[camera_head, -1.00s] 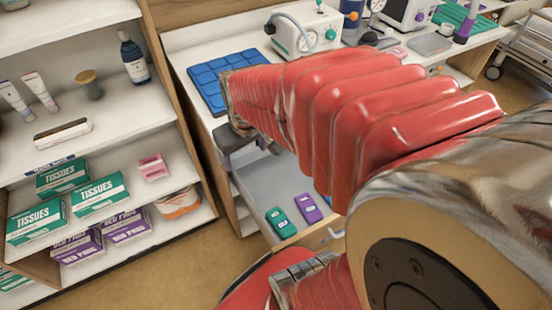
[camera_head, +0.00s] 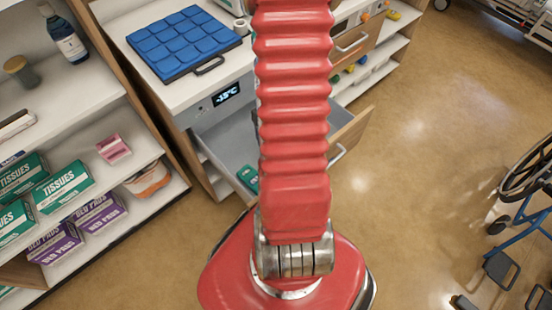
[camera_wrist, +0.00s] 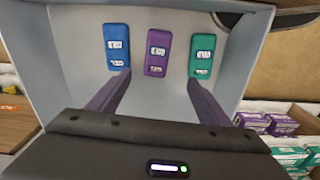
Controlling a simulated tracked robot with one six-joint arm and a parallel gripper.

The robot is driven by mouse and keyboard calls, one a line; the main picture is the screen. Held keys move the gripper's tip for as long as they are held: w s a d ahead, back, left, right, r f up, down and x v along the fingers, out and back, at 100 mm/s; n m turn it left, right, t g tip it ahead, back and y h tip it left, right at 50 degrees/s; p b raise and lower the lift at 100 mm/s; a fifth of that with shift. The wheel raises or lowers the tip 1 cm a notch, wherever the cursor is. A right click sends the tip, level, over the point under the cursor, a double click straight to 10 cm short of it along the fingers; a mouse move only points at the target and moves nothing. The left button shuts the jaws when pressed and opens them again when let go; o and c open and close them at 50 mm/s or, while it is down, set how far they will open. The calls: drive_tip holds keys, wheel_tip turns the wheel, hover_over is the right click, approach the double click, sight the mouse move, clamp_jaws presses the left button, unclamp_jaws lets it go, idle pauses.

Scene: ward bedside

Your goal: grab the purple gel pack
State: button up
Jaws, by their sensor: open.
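In the wrist view the purple gel pack (camera_wrist: 158,52) lies flat in an open, pale drawer (camera_wrist: 75,60), with white labels on it. A blue gel pack (camera_wrist: 117,46) is to its left and a green one (camera_wrist: 202,55) to its right. My gripper (camera_wrist: 159,76) is open and empty. Its two dark fingers point into the drawer, either side of the purple pack in the picture; how far above it they are I cannot tell. In the head view my red arm hides the gripper and the purple pack; only part of the green pack (camera_head: 248,178) shows in the drawer.
The drawer walls stand around the packs. The counter above holds a blue padded mat (camera_head: 186,44). A shelf unit (camera_head: 140,130) with tissues and bed pads stands left. A wheelchair (camera_head: 525,215) is at the right, with open floor (camera_head: 420,140) between.

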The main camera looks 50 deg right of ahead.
drive_tip(key=shift+s+d+f, duration=0.3)
drive_tip(key=shift+s+f, duration=0.15)
drive_tip(key=shift+f, duration=0.25)
drive_tip(key=shift+f, duration=4.3)
drive_tip(key=shift+f, duration=0.1)
drive_tip(key=shift+f, duration=2.5)
drive_tip(key=shift+d, duration=0.1)
drive_tip(key=c, duration=1.3)
